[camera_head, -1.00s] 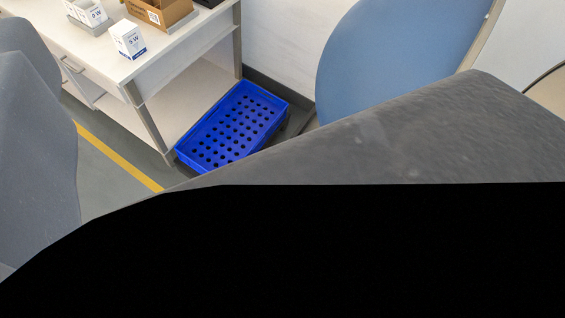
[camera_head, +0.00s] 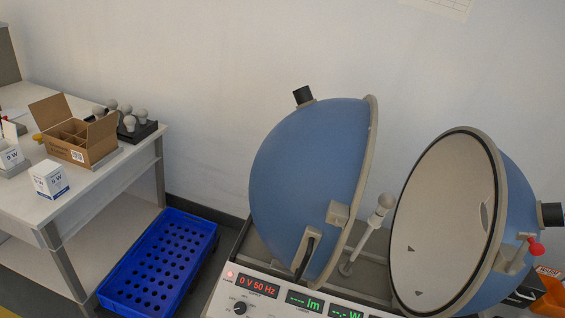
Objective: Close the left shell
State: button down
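The left shell (camera_head: 300,160) is a blue half-sphere with a beige rim, in the middle of the view. Its rim faces right, and a black knob (camera_head: 303,96) sits on its top. A beige catch and a dark handle (camera_head: 308,254) are on its near side. The right shell (camera_head: 448,225) stands tilted open at the right, its pale inside facing left. A wide gap lies between the two rims. A white bulb (camera_head: 382,204) on a slanted-looking post stands in this gap. My gripper does not show.
A control panel (camera_head: 270,306) with lit displays lies in front of the shells. A red-tipped lever (camera_head: 535,246) is on the right shell. A blue perforated crate (camera_head: 160,262) is at the lower left. A white table (camera_head: 110,176) holds boxes and bulbs.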

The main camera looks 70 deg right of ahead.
aim_at(308, 177)
jog(key=z, duration=0.05)
jog(key=k, duration=1.2)
jog(key=z, duration=0.35)
jog(key=i, duration=1)
jog(key=u, duration=0.05)
